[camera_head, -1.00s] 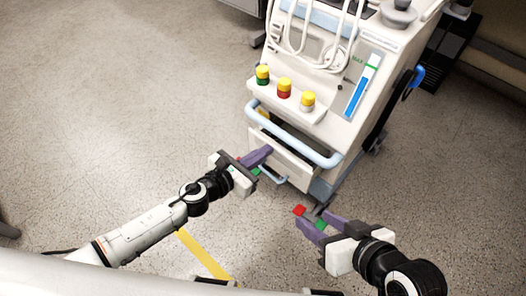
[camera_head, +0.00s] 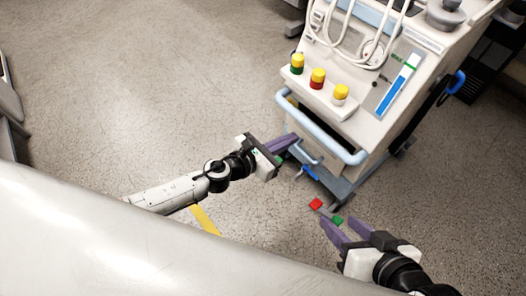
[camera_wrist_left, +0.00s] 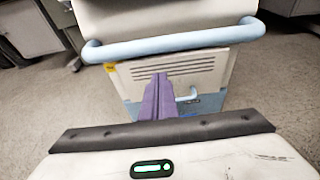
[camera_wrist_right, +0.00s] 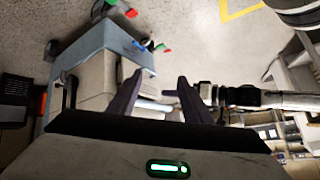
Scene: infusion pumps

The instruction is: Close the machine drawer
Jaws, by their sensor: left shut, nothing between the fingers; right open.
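The white machine (camera_head: 380,110) stands at the upper right of the head view. Its drawer (camera_head: 318,160) is low on the front, under the blue push bar (camera_head: 322,130), with a small blue handle. The drawer front looks flush or nearly flush with the body; the left wrist view shows it as a slotted pale panel (camera_wrist_left: 200,66). My left gripper (camera_head: 292,142) is shut and empty, its purple fingers pointing at the drawer front, apparently at or close to it; contact cannot be told. My right gripper (camera_head: 334,222) is open and empty, lower right, in front of the machine's base.
Three yellow-topped containers (camera_head: 317,78) stand on the machine's ledge above the bar. White hoses (camera_head: 350,30) hang over its upper part. A yellow floor strip (camera_head: 205,220) lies below my left arm.

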